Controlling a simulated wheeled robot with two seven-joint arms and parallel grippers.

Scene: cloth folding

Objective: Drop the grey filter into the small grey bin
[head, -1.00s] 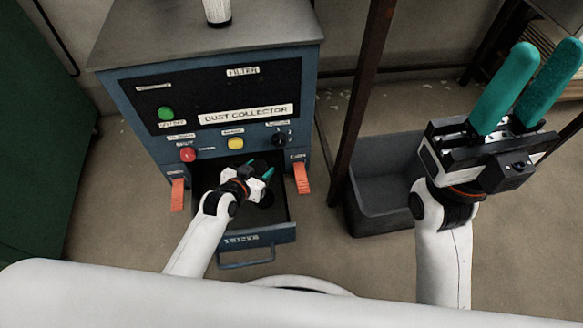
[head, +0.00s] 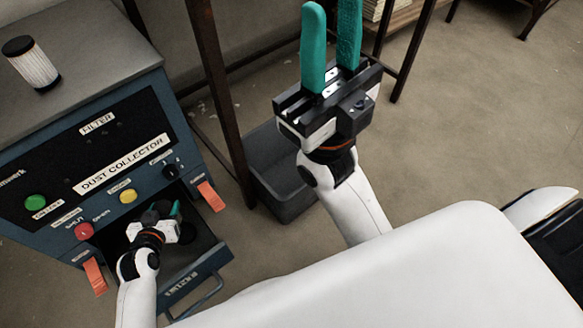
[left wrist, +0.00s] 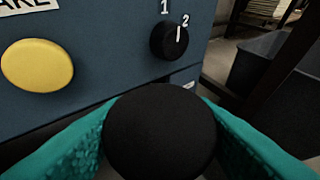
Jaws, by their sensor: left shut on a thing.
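My left gripper (head: 168,213) is over the open drawer of the dust collector. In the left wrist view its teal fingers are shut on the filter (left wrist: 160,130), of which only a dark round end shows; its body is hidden. The small grey bin (head: 285,208) stands on the floor to the right of the dust collector, partly behind a dark post and my right arm. My right gripper (head: 332,60) is raised, its teal fingers apart with nothing between them.
A white pleated filter with a black cap (head: 38,72) stands on top of the dust collector (head: 70,190). The drawer (head: 200,272) is pulled out. A dark post (head: 222,100) rises between machine and bin. The floor at the right is clear.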

